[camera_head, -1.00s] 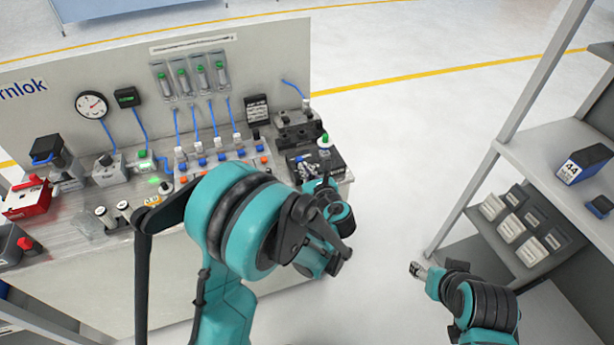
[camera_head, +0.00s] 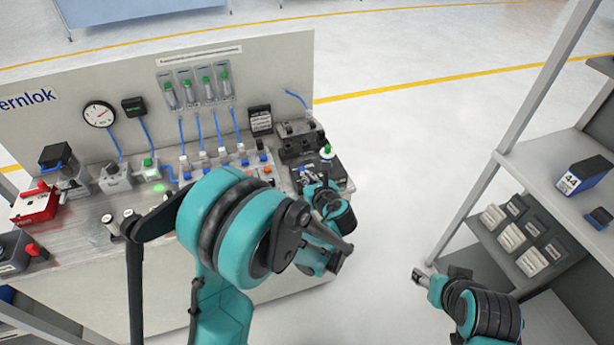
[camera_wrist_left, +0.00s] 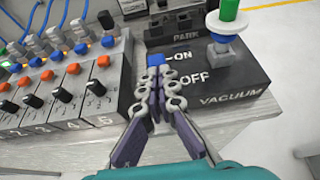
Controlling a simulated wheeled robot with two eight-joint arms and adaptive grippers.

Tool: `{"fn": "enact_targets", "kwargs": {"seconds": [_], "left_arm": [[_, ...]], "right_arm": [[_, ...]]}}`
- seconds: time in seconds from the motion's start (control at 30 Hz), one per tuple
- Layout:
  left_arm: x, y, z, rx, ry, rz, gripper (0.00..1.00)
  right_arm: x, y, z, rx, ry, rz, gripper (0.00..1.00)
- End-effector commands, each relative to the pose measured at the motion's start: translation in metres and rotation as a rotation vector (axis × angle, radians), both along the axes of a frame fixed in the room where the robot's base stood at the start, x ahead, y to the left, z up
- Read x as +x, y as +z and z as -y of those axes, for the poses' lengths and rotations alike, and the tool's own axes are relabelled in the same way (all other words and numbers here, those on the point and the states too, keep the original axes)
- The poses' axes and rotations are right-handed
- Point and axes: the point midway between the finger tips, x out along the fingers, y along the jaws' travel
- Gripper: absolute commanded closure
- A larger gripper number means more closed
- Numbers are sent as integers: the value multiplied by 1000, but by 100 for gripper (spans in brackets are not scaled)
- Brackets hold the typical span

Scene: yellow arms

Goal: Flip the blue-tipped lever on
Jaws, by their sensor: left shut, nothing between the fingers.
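The blue-tipped lever (camera_wrist_left: 155,59) is on a dark box (camera_wrist_left: 225,78) marked PARK, ON, OFF and VACUUM. Its blue tip is level with the word ON, just beyond my left fingertips. The fingers hide the lower lever, so I cannot tell its tilt or whether they touch it. My left gripper (camera_wrist_left: 158,78) is shut and empty, low over the box's left side. In the head view the box (camera_head: 342,185) is at the bench's right end, partly behind my left arm. My right gripper (camera_head: 420,277) is away from the bench; its fingers are too small to judge.
A green-topped white fitting (camera_wrist_left: 222,20) stands on the box, right of the lever. A panel with orange, blue and black knobs (camera_wrist_left: 62,95) lies close on the left. Clear floor (camera_head: 420,170) separates the bench from a shelf (camera_head: 550,165) at right.

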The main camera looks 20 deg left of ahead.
Motion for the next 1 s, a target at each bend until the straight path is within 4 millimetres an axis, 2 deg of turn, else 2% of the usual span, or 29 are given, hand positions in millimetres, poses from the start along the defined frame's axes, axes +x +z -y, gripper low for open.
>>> {"fn": "enact_targets", "kwargs": {"seconds": [0.37, 0.7, 0.8, 1.0], "left_arm": [[6, 14, -6, -84, 4, -123, 100], [23, 27, -16, -257, 4, -376, 100], [27, 28, -19, -303, 3, -445, 100], [32, 27, -22, -295, 0, -438, 100]], "right_arm": [[0, 31, 0, 0, 0, 0, 47], [0, 69, 0, 0, 0, 0, 47], [0, 73, 0, 0, 0, 0, 47], [0, 73, 0, 0, 0, 0, 47]]}}
